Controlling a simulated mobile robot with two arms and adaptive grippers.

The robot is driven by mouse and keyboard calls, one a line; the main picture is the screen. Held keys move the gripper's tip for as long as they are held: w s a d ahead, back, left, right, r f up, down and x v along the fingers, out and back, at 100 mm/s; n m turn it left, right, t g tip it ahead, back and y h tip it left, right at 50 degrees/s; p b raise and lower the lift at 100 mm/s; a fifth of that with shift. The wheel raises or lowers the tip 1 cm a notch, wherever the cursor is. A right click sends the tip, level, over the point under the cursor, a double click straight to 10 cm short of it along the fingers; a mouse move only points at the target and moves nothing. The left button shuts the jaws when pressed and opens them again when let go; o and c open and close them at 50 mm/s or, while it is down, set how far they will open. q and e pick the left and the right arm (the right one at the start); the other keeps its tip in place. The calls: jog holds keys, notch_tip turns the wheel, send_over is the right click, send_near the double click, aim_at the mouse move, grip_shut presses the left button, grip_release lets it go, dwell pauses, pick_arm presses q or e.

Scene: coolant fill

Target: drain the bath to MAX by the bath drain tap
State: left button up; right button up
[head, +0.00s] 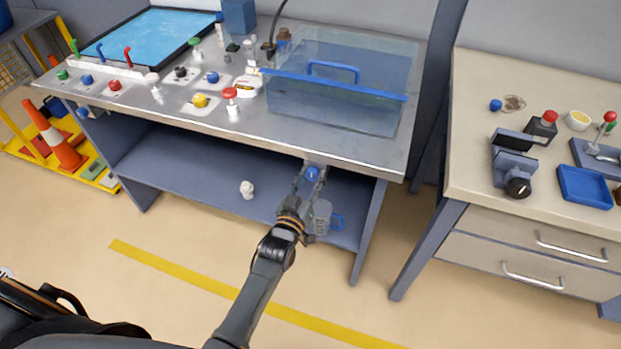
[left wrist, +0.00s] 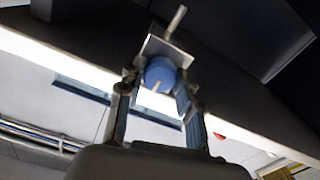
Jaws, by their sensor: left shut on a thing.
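The drain tap's blue knob (head: 312,173) is under the bench's front edge, below the bath. My left gripper (head: 309,181) is shut on this knob, with a finger on each side. The left wrist view shows the blue knob (left wrist: 160,74) between the fingers, in front of a metal plate. A clear jug (head: 322,217) with a blue handle stands on the lower shelf, partly behind my gripper.
A white knob-like object (head: 247,189) stands on the lower shelf (head: 190,165). Colored taps and valves, one a red-topped valve (head: 230,94), line the bench top. A second table (head: 470,130) stands to the right. Floor is clear in front.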

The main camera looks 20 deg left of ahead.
pick_arm(q)
jog(key=shift+n+p, duration=0.4)
jog(key=shift+n, duration=2.5)
jog(key=o, duration=1.2)
jog(key=shift+c, duration=0.2)
jog(key=s, duration=1.2)
jog(key=shift+a, duration=0.25)
